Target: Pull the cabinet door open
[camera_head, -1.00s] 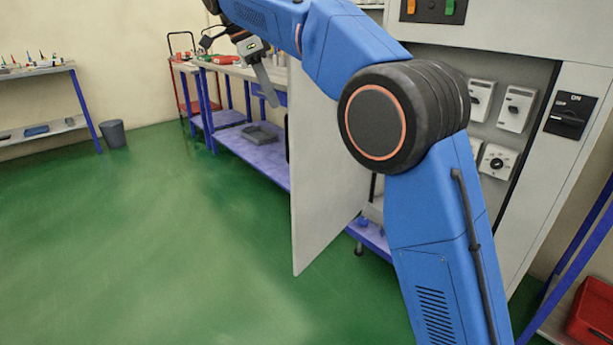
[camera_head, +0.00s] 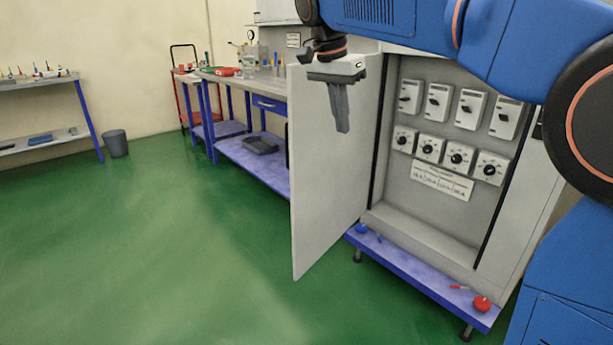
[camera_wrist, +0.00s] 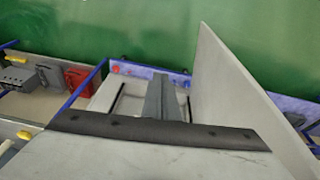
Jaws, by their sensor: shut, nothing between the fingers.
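The cabinet door (camera_head: 325,200) is a flat light grey panel standing open, swung out to the left of the cabinet (camera_head: 428,240). The cabinet interior with its switches and dials is exposed. My gripper (camera_head: 342,128) is shut and empty, pointing down in front of the upper part of the door's inner face. In the wrist view, my gripper's shut fingers (camera_wrist: 163,98) hang to the left of the door (camera_wrist: 222,95), with a gap seen between them. The door's handle is not visible in either view.
A blue bench (camera_head: 425,277) under the cabinet carries a red knob (camera_head: 482,303) and a blue knob (camera_head: 361,228). A workbench (camera_head: 265,170) stands behind the door. A bin (camera_head: 116,144) stands farther left. The green floor (camera_head: 150,260) at left is clear.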

